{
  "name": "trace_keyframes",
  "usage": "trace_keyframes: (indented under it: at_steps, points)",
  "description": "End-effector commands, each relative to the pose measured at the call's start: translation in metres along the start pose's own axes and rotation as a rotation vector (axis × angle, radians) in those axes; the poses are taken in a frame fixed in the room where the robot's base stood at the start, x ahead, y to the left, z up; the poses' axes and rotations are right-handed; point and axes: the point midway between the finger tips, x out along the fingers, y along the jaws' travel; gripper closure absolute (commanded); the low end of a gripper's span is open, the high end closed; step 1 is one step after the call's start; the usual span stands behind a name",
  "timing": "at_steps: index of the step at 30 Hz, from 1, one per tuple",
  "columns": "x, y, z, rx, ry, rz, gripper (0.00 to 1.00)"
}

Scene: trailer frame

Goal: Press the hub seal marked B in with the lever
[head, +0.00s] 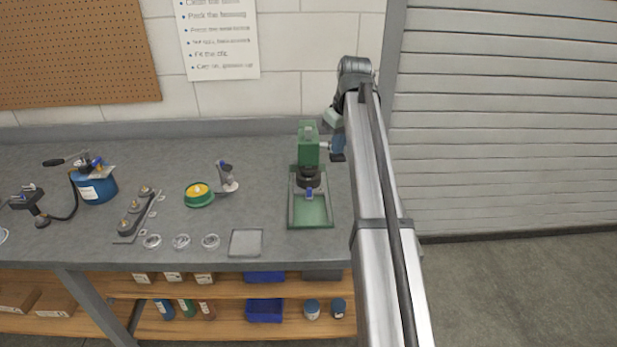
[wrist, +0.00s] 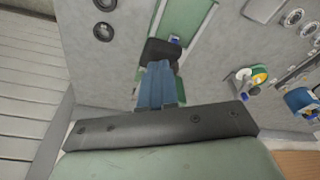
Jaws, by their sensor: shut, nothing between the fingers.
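The green press (head: 308,150) stands at the right end of the bench, with a dark round ram part and a green base tray (head: 322,212). A small blue-topped piece (head: 309,193) is under the ram; I cannot tell whether it is the seal. The lever (head: 325,146) shows as a short pale stub on the press's right side. My gripper (head: 338,157) is shut and empty, right of the press and close to the lever; contact cannot be told. In the wrist view my gripper (wrist: 161,52) partly covers the green press (wrist: 190,18). No B mark is readable.
Three pale rings (head: 181,241) lie along the bench front beside a grey square plate (head: 246,243). Left are a green-yellow tin (head: 198,194), a hub stand (head: 228,180), a holder (head: 137,214) and a blue can (head: 97,186). The wall is behind; a shutter (head: 500,110) is right.

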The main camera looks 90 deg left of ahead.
Motion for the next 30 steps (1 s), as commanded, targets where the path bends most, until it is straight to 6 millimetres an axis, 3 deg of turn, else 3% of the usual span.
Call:
trace_keyframes:
  at_steps: [16, 30]
  points:
    - [0.019, -0.004, 0.011, 0.0, -0.002, -0.001, 1.0]
    - [0.022, -0.004, 0.011, 0.0, -0.001, 0.0, 1.0]
